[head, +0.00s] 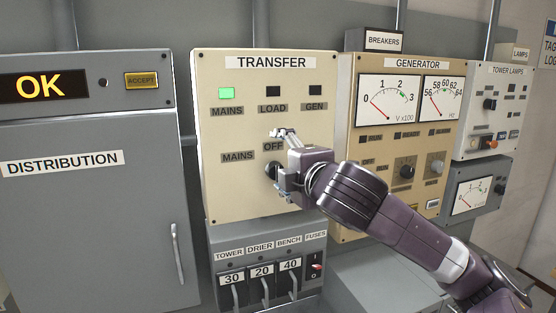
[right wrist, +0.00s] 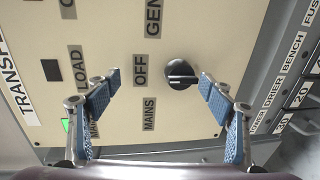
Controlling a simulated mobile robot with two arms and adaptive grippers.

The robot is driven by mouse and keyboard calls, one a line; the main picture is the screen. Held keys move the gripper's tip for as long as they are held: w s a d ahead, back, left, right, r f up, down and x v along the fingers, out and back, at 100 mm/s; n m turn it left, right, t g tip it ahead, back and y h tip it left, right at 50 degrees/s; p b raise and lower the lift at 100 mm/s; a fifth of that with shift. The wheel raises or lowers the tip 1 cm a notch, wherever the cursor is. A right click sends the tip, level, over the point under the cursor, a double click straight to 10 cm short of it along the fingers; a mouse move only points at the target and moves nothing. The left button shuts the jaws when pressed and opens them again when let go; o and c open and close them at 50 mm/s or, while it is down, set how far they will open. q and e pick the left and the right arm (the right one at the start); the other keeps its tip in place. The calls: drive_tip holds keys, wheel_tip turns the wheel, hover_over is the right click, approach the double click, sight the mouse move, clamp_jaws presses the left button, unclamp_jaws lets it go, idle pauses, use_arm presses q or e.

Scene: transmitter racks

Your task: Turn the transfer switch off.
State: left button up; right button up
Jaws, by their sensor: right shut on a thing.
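The transfer panel (head: 230,195) is a cream box in the middle of the head view, with its MAINS lamp (head: 226,93) lit green. Its black round switch knob (head: 271,171) sits below the OFF label, partly hidden by my right gripper (head: 283,160). In the right wrist view the knob (right wrist: 181,73) shows between the blue fingers, closer to the right one. Its ridge looks roughly in line with the OFF label (right wrist: 140,68), but I cannot tell its setting surely. My left gripper is not in view.
The grey distribution cabinet (head: 90,220) stands at the left, showing OK. Fuse handles (head: 262,290) stick out below the transfer panel. The generator panel (head: 372,215) with dials and knobs is close on the right, behind my right arm.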

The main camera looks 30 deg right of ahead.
drive_tip(key=r, duration=0.1)
drive_tip(key=s+r, duration=0.1)
drive_tip(key=shift+a+r+t, duration=0.15)
drive_tip(key=shift+r+t, duration=0.15)
drive_tip(key=shift+r, duration=0.1)
drive_tip(key=shift+c, duration=0.7)
drive_tip(key=v, duration=0.5)
drive_tip(key=shift+w+a+r, duration=0.1)
drive_tip(key=shift+a+r, duration=0.25)
drive_tip(key=shift+a, duration=0.05)
drive_tip(key=shift+c, duration=0.6)
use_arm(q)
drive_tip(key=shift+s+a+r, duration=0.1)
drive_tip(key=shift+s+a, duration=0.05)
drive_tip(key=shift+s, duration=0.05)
use_arm(e)
drive_tip(key=shift+s+f, duration=0.6)
drive_tip(key=shift+s, duration=0.15)
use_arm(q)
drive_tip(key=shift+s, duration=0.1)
use_arm(e)
drive_tip(key=shift+s+r, duration=0.1)
